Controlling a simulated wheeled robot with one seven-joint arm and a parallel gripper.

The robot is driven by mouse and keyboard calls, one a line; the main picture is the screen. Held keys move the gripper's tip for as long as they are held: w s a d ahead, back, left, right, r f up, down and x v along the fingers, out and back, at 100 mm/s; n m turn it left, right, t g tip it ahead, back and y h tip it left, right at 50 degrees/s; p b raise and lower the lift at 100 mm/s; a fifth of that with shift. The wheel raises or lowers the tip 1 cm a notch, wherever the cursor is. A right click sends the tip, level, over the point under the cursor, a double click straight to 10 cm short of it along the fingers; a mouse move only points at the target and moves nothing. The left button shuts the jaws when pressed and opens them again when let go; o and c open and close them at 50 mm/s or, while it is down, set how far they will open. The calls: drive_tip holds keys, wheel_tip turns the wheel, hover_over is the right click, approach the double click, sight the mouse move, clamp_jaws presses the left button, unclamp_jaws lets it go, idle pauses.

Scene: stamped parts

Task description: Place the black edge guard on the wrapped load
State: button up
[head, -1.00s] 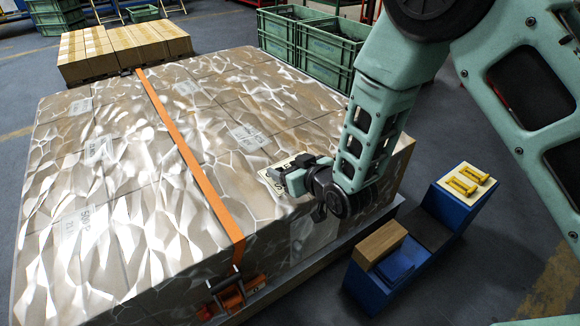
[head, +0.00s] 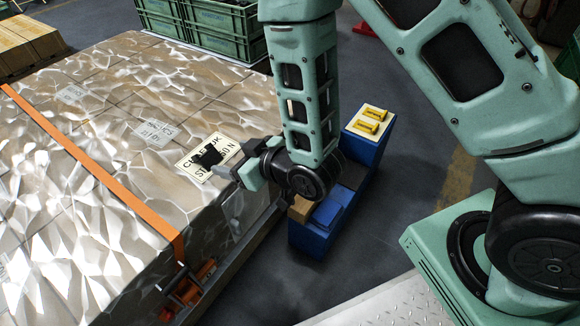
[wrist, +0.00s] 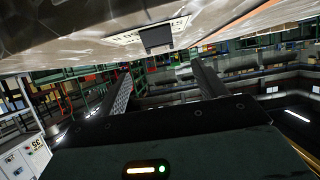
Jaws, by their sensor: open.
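The wrapped load (head: 90,150) is a wide block in shiny clear film on the left of the head view. The black edge guard (head: 207,157) is a small dark piece resting on a pale lettered card (head: 192,168) on the load's top, near its right edge. The guard also shows in the wrist view (wrist: 157,39), apart from my fingers. I cannot tell whether it hooks over the edge. My gripper (head: 238,174) is open and empty beside the card at the load's right edge. In the wrist view its two spread fingers (wrist: 163,78) have nothing between them.
An orange strap (head: 100,180) crosses the load to a ratchet (head: 188,288). A blue stand (head: 312,240) with yellow parts (head: 372,120) and a cardboard-coloured block (head: 299,209) is right of the load. Green crates (head: 205,28) stand behind. Floor right of the stand is clear.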

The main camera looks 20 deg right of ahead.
drive_tip(key=s+d+r+g+h, duration=0.3)
drive_tip(key=s+d+r+g, duration=0.1)
drive_tip(key=s, duration=0.6)
drive_tip(key=s+d+r+g+h, duration=0.3)
drive_tip(key=s+r+g, duration=0.4)
drive_tip(key=s+r, duration=0.2)
drive_tip(key=shift+s+d+r+n+h, duration=0.2)
drive_tip(key=shift+s+d+n+h, duration=0.2)
drive_tip(key=shift+s, duration=0.8)
